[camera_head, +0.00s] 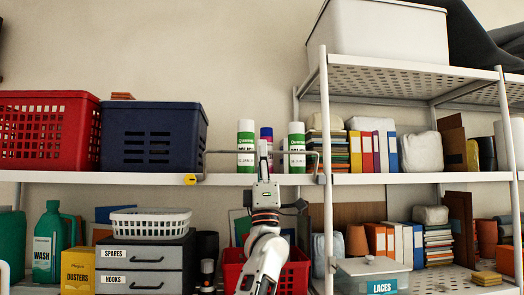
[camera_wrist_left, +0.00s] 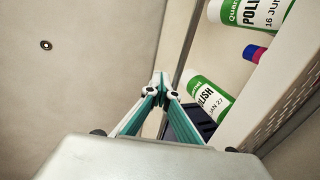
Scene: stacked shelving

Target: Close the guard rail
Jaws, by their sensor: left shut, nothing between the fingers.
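The guard rail (camera_head: 221,152) looks like a thin grey metal bar along the middle shelf, by the bottles. Its right end bends down to a mount (camera_head: 320,178) near the upright. A yellow fitting (camera_head: 190,180) sits on the shelf edge at its left. Whether the rail is latched I cannot tell. My left gripper (camera_head: 263,148) points up in front of the shelf, between two green-and-white bottles, and hides part of the rail's span. Its fingertips meet in the left wrist view (camera_wrist_left: 160,80), shut and empty. Contact with the rail is unclear. My right gripper is not in view.
Green-and-white bottles (camera_head: 246,146) (camera_head: 297,147) and a purple-and-red one (camera_head: 266,133) stand behind the gripper. A navy basket (camera_head: 152,137) is left of the rail. Below are a red crate (camera_head: 296,274) and a lidded LACES box (camera_head: 372,274). Wall space above is clear.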

